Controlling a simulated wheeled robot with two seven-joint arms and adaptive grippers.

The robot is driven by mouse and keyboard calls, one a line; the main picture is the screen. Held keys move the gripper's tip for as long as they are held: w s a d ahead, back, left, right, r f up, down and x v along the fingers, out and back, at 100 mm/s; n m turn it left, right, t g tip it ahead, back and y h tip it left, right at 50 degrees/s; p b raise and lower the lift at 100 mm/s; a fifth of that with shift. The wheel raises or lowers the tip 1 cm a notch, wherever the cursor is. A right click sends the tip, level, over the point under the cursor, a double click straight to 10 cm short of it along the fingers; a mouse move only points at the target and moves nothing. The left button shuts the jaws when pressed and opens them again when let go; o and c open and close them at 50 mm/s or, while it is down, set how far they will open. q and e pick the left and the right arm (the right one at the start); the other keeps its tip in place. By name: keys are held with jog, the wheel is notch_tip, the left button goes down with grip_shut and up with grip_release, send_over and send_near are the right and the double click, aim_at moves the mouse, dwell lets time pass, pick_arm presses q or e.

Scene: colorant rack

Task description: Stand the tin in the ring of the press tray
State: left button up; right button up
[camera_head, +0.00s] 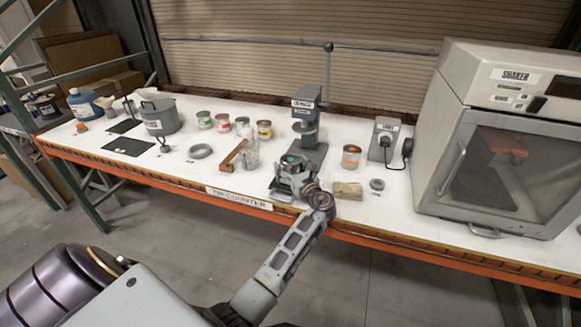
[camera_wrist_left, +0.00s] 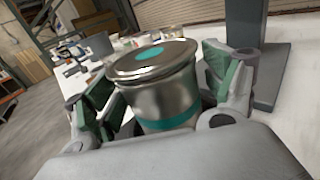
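A metal tin with a teal band and a teal dot on its lid (camera_wrist_left: 153,85) stands between the fingers of my left gripper (camera_wrist_left: 165,95). The pads appear to press on its sides. In the head view the tin (camera_head: 292,160) and the left gripper (camera_head: 291,181) are at the counter's front edge, just before the grey press (camera_head: 307,103). The press base (camera_head: 309,152) lies behind the tin; its column (camera_wrist_left: 245,45) shows right of the tin in the wrist view. The tray's ring cannot be made out. Whether the tin touches anything below is hidden. My right gripper is not in view.
A wooden piece (camera_head: 234,153) and a clear cup (camera_head: 252,158) stand left of the gripper. An orange-labelled tin (camera_head: 350,158), a tan block (camera_head: 347,190) and a grey box (camera_head: 383,139) are right. Several tins stand back left. The shaker (camera_head: 450,120) fills the right end.

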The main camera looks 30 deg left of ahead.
pick_arm(q)
jog(key=shift+d+r, duration=0.1)
dwell(0.3)
jog(key=b+v, duration=0.1)
jog(key=v, duration=0.9)
jog(key=shift+s+d, duration=0.1)
jog(key=shift+d, duration=0.1)
jog(key=shift+s+d, duration=0.4)
jog(key=shift+d, duration=0.2)
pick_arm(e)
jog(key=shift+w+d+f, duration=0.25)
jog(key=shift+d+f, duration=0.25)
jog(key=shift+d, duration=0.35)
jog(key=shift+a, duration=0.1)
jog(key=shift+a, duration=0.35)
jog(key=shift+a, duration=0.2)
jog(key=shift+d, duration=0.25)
